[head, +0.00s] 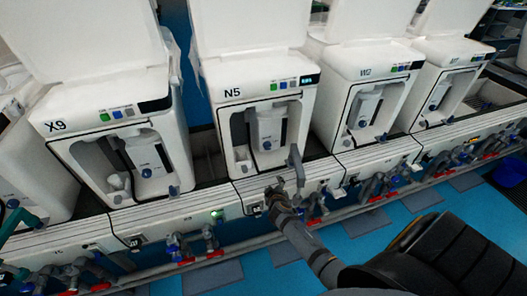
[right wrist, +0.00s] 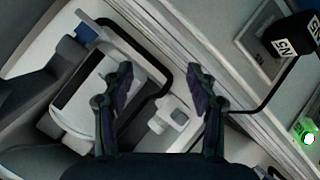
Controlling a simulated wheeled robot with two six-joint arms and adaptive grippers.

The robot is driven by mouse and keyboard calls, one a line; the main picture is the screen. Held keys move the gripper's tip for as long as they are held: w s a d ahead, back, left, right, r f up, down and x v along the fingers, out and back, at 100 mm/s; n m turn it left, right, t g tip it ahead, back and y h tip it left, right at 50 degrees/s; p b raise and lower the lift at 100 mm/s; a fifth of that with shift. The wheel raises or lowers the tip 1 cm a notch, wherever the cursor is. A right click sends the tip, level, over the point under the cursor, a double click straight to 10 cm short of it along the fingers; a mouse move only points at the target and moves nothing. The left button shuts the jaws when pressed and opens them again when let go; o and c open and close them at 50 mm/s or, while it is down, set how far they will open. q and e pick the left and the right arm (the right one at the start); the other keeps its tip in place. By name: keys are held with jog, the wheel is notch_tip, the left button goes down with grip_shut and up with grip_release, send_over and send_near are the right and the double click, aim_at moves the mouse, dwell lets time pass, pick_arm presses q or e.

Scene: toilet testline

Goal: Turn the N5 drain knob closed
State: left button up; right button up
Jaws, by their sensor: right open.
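The N5 machine (head: 255,90) stands in the middle of the head view, a white box with an open front recess. A canister (head: 268,128) with a blue round knob (head: 267,145) is in that recess. No knob shows clearly at the lower right front corner of N5, where my gripper covers part of the view; I cannot tell which is the drain knob. My right gripper (head: 284,184) is just in front of N5's lower front. In the right wrist view its fingers (right wrist: 160,100) are spread, with a small white block (right wrist: 168,116) seen between them, apparently untouched.
Machine X9 (head: 105,115) stands left and W2 (head: 365,85) right of N5. Below the white bench front (head: 175,222) run pipes with blue and red valves (head: 190,243). An N5 label (right wrist: 285,47) and a lit green light (right wrist: 309,138) show. Blue floor (head: 395,225) is open in front.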

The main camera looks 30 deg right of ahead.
aim_at(268, 148)
jog(key=w+d+r+t+h+b, duration=0.1)
jog(key=w+r+t+h, duration=0.15)
jog(key=w+r, duration=0.55)
jog(key=shift+y, duration=0.45)
jog(key=x, duration=0.2)
jog(key=d+b+x, duration=0.1)
jog(key=x, duration=0.2)
jog(key=b+x, duration=0.1)
jog(key=x, duration=0.1)
jog(key=shift+d+r, duration=0.2)
jog(key=shift+d, duration=0.15)
jog(key=shift+w+d, duration=0.1)
jog(key=shift+w, duration=0.05)
jog(key=c, duration=1.1)
pick_arm(q)
jog(key=f, duration=0.2)
jog(key=w+f, duration=0.1)
jog(key=f, duration=0.1)
jog(key=shift+d+f+b, duration=0.1)
jog(key=shift+d+b, duration=0.05)
jog(key=shift+b, duration=0.25)
pick_arm(e)
jog(key=shift+c, duration=0.2)
